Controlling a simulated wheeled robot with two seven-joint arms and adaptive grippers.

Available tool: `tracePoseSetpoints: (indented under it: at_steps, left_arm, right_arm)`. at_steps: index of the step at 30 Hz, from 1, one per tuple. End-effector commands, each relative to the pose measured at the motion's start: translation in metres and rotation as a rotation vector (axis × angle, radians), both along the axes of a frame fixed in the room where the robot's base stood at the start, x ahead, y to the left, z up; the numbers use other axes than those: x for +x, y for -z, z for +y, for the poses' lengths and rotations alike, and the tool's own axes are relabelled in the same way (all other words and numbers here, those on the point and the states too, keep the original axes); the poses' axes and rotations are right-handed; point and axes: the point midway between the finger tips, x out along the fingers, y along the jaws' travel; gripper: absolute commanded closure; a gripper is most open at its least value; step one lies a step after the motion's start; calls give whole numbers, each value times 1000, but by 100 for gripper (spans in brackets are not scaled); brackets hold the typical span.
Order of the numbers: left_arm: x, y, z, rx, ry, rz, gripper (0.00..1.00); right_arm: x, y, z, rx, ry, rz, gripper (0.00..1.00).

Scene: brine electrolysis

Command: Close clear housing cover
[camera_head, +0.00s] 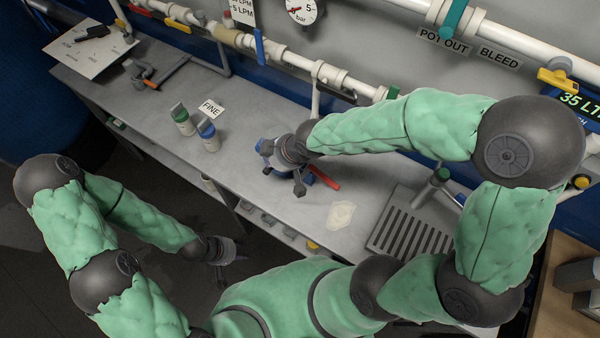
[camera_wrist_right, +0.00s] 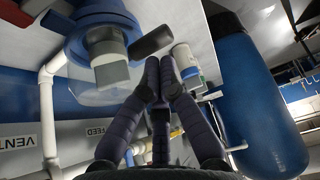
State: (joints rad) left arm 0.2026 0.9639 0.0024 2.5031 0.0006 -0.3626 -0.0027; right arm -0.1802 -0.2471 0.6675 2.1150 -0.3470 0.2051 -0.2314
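The housing has a blue body or rim (camera_wrist_right: 75,45) with a clear, rounded cover (camera_wrist_right: 85,90) below it in the right wrist view. A grey block and a dark knob (camera_wrist_right: 152,40) stick out from it. In the head view the blue housing (camera_head: 268,168) is mostly hidden beneath my right gripper (camera_head: 290,160), beside a red handle (camera_head: 325,178). My right gripper's fingertips (camera_wrist_right: 160,62) are together, with nothing visible between them, close beside the knob. Contact cannot be told. My left gripper (camera_head: 220,255) hangs low in front of the bench, away from the housing; its fingers are unclear.
A slotted drain (camera_head: 408,235) lies right of a pale patch (camera_head: 341,215) on the grey bench (camera_head: 160,100). White pipes (camera_head: 300,62) with valves run along the back.

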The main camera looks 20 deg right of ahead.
Motion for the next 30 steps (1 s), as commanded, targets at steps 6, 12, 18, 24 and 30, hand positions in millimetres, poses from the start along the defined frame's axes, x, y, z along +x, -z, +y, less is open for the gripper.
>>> tracePoseSetpoints:
  at_steps: [6, 12, 18, 24, 30]
  left_arm:
    - [0, -15, 0, 0, 0, 0, 60]
    - [0, -23, 0, 0, 0, 0, 60]
    - [0, -18, 0, 0, 0, 0, 60]
    - [0, -5, 0, 0, 0, 0, 60]
    - [0, -2, 0, 0, 0, 0, 60]
  right_arm:
    - [-9, -13, -12, 3, 7, -3, 100]
    - [-35, -9, -32, 3, 9, -4, 100]
    - [-49, -5, -43, 4, 6, -7, 100]
    - [-64, 0, -55, 2, 8, -10, 100]
    - [-70, -1, -59, 3, 3, -10, 100]
